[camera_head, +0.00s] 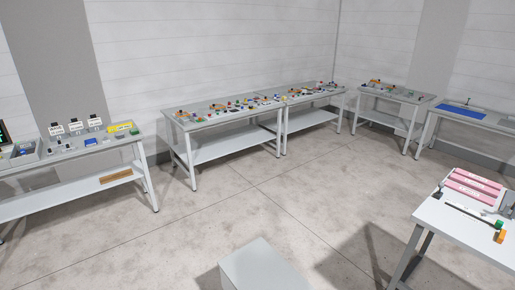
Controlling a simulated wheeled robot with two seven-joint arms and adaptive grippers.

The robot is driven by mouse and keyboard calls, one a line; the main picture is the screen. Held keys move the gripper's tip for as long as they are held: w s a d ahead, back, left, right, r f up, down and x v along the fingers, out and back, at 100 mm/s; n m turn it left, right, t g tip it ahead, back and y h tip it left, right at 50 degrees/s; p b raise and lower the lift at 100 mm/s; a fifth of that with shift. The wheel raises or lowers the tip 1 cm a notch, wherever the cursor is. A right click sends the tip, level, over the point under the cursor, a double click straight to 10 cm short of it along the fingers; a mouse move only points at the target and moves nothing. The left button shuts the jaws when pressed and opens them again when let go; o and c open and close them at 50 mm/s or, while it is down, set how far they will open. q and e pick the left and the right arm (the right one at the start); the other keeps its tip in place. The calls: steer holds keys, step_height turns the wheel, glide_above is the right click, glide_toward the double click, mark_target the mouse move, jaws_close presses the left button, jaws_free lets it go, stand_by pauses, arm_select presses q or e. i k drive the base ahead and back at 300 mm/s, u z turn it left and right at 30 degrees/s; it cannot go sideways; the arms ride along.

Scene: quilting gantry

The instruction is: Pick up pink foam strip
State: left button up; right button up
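Several pink foam strips (474,182) lie side by side on the white table at the right edge of the camera_head view. They look long and flat, with pale marks on top. They are far from me, beyond a stretch of floor. Neither of my grippers shows in this view, so I cannot see their state.
The white table (465,232) also holds a dark rod (468,214) and small green and orange items (499,232). Workbenches (222,124) with small parts line the walls. A blue mat (461,111) lies on the far right bench. The concrete floor (290,200) between is open.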

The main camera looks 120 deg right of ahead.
mark_target(479, 179)
steer(key=i, duration=0.6)
steer(key=z, duration=3.05)
steer(key=i, duration=4.7)
steer(key=z, duration=2.5)
steer(key=i, duration=1.6)
